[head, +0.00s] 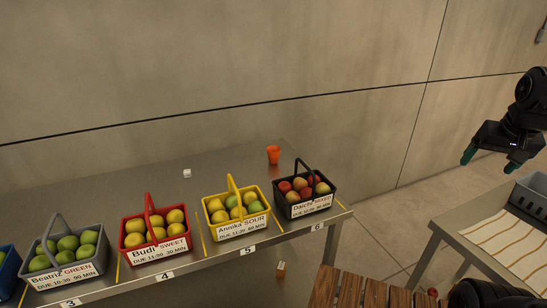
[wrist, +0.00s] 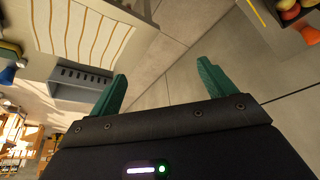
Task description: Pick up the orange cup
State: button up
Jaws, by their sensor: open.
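The orange cup (head: 273,155) stands upright near the back of the metal table, behind the black basket, in the head view. An orange shape (wrist: 310,36) cut off at the right edge of the wrist view looks like the same cup. My gripper (head: 490,161) is in the air at the far right of the head view, well apart from the cup. In the wrist view my gripper (wrist: 162,74) has its two green fingers spread, with nothing between them but floor behind.
A black basket (head: 316,209) of mixed fruit stands in front of the cup. Yellow (head: 236,222), red (head: 153,247) and grey (head: 72,270) baskets line the table's front. A small white cube (head: 187,173) lies behind them. A wooden slatted surface (head: 352,290) and side table (head: 450,233) stand right.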

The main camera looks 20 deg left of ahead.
jog(key=w+a+r, duration=0.1)
jog(key=w+a, duration=0.5)
jog(key=w, duration=0.3)
jog(key=w+a+r, duration=0.2)
jog(key=w+a, duration=0.5)
jog(key=w, duration=0.3)
jog(key=w+a+f+n, duration=0.1)
jog(key=w+a+f, duration=0.1)
jog(key=w+a, duration=0.45)
jog(key=w+a+f, duration=0.2)
jog(key=w+a, duration=0.1)
jog(key=a, duration=0.6)
jog(key=n, duration=0.1)
send_over(274, 154)
jog(key=s+a, duration=0.1)
notch_tip(274, 154, down, 22)
jog(key=shift+y, duration=0.4)
jog(key=x, duration=0.5)
jog(key=shift+s+a, duration=0.1)
jog(key=shift+s, duration=0.05)
jog(key=shift+w+d+x, duration=0.1)
jog(key=shift+w+x, duration=0.1)
jog(key=shift+x, duration=1.15)
jog(key=shift+w+d+x, duration=0.15)
jog(key=shift+x, duration=1.2)
jog(key=shift+r, duration=0.1)
jog(key=c, duration=1)
